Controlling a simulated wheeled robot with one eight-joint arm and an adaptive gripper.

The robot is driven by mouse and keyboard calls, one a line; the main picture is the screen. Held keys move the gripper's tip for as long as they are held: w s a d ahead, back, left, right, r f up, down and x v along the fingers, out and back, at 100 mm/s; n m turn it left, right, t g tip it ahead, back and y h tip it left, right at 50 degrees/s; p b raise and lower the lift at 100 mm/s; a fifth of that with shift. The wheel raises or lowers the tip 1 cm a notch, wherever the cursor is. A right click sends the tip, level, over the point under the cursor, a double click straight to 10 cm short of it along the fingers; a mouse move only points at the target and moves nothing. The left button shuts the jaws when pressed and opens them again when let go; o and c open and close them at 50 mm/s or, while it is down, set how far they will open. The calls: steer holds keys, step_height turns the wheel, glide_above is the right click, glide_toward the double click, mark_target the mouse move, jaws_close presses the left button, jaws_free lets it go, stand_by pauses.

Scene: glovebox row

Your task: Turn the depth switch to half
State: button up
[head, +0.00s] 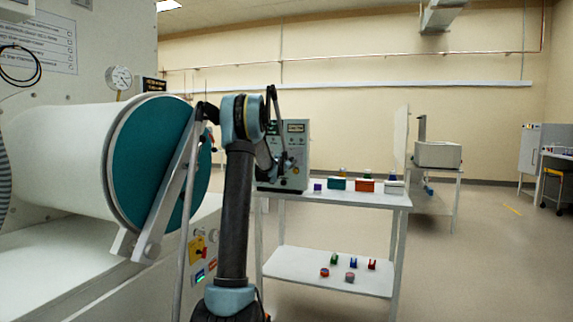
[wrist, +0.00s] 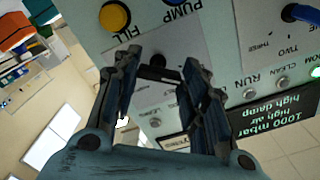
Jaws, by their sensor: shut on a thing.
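In the wrist view my gripper (wrist: 158,66) has its two dark fingers on either side of a black knob (wrist: 153,72) on a grey control panel (wrist: 222,60). The jaws are closed on this knob. The fingers partly cover it, and I cannot read its label or its pointer position, so I cannot tell whether it is the depth switch. In the head view my gripper (head: 280,167) is at the front of the grey control box (head: 297,152) on a white stand. My arm hides part of the box's left side.
Coloured boxes (head: 365,186) stand right of the control box. A large white cylinder with a teal end (head: 150,165) is close left of my arm. Floor at right is clear.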

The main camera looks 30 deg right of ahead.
steer(key=m, duration=0.5)
steer(key=shift+s, duration=0.1)
stand_by(0.3)
steer(key=o, duration=1.1)
steer(key=shift+c, duration=0.2)
steer(key=v, duration=1.2)
